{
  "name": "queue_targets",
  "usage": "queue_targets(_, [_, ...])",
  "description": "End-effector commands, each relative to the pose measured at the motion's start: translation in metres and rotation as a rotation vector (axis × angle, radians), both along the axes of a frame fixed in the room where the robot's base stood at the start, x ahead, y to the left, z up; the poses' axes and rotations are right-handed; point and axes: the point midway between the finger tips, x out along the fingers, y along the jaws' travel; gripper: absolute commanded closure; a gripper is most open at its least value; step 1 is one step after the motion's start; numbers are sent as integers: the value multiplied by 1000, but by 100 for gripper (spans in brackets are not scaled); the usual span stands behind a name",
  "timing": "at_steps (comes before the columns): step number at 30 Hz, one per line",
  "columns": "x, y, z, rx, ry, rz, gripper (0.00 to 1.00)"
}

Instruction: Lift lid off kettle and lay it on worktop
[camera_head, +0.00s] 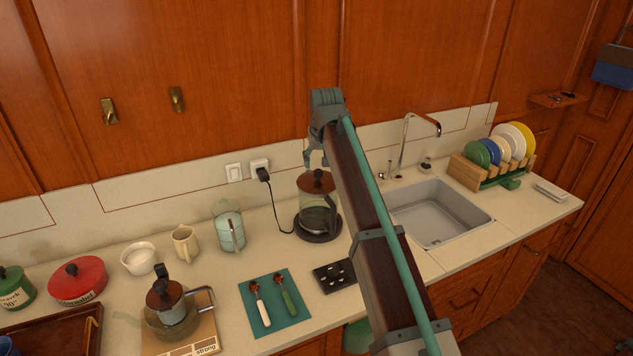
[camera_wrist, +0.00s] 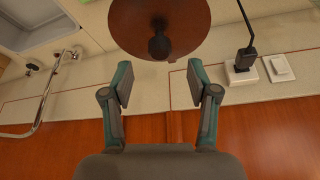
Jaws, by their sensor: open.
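The glass kettle (camera_head: 319,213) stands on its round dark base on the worktop (camera_head: 266,233), below the wall socket. Its round brown lid (camera_head: 314,184) with a dark knob sits on top. In the wrist view the lid (camera_wrist: 188,25) fills the top middle, with its black knob (camera_wrist: 159,46) pointing toward the camera. My gripper (camera_wrist: 159,85) is open and empty, its two fingers apart on either side of the knob's line. In the head view my gripper (camera_head: 316,158) is just above the lid, partly hidden by my arm.
A cord runs from the socket (camera_head: 260,167) to the kettle base. A sink (camera_head: 440,215) with a tap and a plate rack (camera_head: 468,173) are right. A teal mat (camera_head: 275,315) with two spoons, a brown-lidded pot (camera_head: 170,308) and jars are left. Worktop left of the kettle has free room.

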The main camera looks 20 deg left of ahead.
Motion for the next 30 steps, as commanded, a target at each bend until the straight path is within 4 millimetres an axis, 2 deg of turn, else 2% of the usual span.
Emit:
queue_targets(8, [4, 2, -15, -1, 1, 0, 41])
queue_targets(18, [16, 9, -53, 0, 1, -1, 41])
queue_targets(26, [17, 9, -57, 2, 0, -1, 41])
queue_targets(30, [17, 9, -57, 1, -1, -1, 62])
